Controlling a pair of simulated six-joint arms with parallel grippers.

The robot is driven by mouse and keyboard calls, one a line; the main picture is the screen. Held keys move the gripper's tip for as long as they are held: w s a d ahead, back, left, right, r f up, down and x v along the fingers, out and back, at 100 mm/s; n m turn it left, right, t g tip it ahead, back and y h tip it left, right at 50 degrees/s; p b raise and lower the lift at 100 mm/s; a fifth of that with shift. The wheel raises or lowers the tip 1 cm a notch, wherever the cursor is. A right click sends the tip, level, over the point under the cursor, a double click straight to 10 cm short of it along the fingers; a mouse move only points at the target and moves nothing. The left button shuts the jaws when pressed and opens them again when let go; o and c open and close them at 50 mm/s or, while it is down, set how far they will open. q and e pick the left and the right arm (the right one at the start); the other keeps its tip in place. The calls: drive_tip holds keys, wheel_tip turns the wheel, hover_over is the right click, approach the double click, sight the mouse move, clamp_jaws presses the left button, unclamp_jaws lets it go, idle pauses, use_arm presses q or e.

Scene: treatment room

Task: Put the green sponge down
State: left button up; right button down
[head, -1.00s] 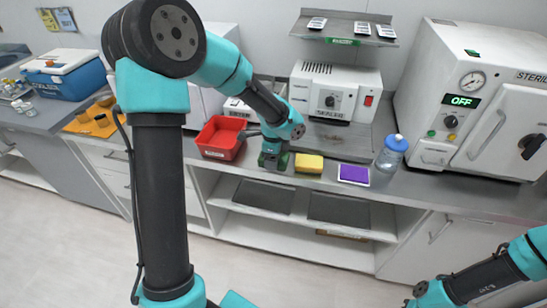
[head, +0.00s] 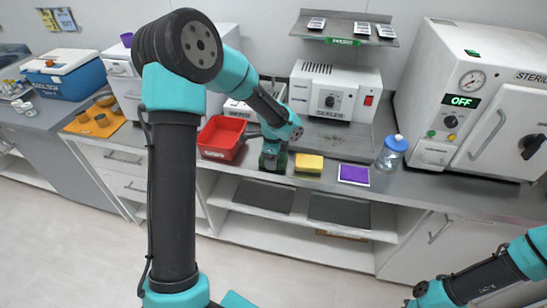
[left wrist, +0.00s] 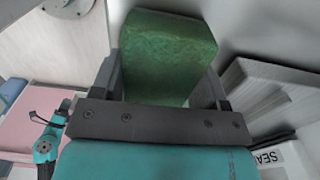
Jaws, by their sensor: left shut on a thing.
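My left gripper (head: 272,158) is low at the counter's front edge, between a red bin and a yellow sponge. It is shut on the green sponge (left wrist: 168,55), which fills the space between the fingers in the left wrist view. In the head view the sponge is mostly hidden by the gripper, and I cannot tell whether it touches the counter (head: 470,190). My right arm shows at the lower right of the head view, with its gripper out of the picture.
The red bin (head: 222,138) is just left of the gripper. The yellow sponge (head: 309,164) is close on its right, then a purple pad (head: 354,174) and a bottle (head: 391,153). A white device (head: 335,90) stands behind. Open shelves (head: 300,225) lie below the counter.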

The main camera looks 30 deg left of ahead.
use_arm(q)
drive_tip(key=shift+f, duration=0.15)
drive_tip(key=o, duration=1)
drive_tip(key=shift+c, duration=0.2)
wheel_tip(320, 180, up, 12)
idle(0.6)
